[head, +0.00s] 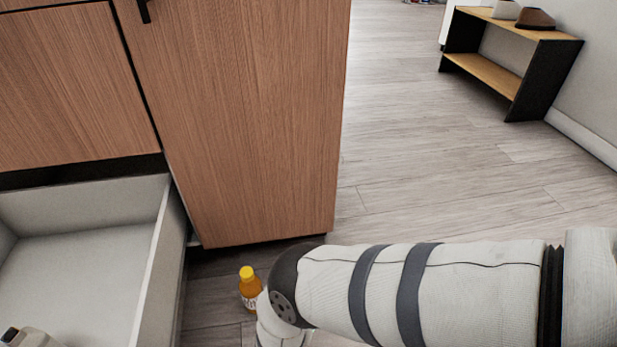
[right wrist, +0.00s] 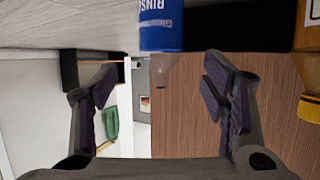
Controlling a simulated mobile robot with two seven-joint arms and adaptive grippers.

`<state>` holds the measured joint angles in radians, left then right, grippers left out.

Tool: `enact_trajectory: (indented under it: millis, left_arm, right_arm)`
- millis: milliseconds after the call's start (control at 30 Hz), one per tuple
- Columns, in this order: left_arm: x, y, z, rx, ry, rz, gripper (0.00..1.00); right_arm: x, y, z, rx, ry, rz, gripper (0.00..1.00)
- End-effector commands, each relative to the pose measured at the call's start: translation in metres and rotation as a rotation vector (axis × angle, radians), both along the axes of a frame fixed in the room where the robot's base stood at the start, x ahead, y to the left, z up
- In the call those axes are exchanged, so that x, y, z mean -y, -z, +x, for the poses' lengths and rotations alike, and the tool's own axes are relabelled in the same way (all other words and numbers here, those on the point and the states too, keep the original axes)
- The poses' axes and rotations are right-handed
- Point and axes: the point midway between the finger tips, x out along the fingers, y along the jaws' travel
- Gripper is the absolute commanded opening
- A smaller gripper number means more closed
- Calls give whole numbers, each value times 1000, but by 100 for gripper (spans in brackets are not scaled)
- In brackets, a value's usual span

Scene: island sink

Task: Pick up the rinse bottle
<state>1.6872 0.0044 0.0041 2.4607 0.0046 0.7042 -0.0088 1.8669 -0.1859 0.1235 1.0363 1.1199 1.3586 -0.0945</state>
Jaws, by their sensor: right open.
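The rinse bottle (right wrist: 161,26) shows in the right wrist view as a blue bottle with white lettering. It looks upside down because that view is inverted, and its body is cut off by the top edge. My right gripper (right wrist: 159,85) is open and empty, with its fingers spread to either side of the bottle's cap end in the picture. I see a gap on both sides. I cannot tell how far in front of the fingers the bottle is. In the head view my right arm hides the bottle and the gripper. My left gripper is not in view.
An orange bottle with a yellow cap (head: 249,288) stands on the floor beside my right arm. An open white drawer (head: 150,265) is at left, next to a wooden cabinet (head: 240,120). A low shelf (head: 485,73) stands far right. Floor between is clear.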

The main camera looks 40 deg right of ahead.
Motion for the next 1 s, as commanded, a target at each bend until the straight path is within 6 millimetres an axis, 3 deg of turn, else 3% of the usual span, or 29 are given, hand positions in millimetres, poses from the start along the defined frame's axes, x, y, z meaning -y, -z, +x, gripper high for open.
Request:
enact_trajectory:
  millis: [367,600,667,900,1000]
  left_arm:
    - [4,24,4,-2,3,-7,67]
    - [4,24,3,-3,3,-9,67]
    - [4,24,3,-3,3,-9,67]
    - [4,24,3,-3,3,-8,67]
    - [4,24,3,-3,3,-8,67]
  right_arm:
    - [42,33,29,1,-1,1,68]
    - [45,33,31,-2,-4,1,68]
    - [45,33,31,-2,-4,1,59]
    - [45,33,31,-2,-4,2,4]
    - [45,33,31,-2,-4,2,0]
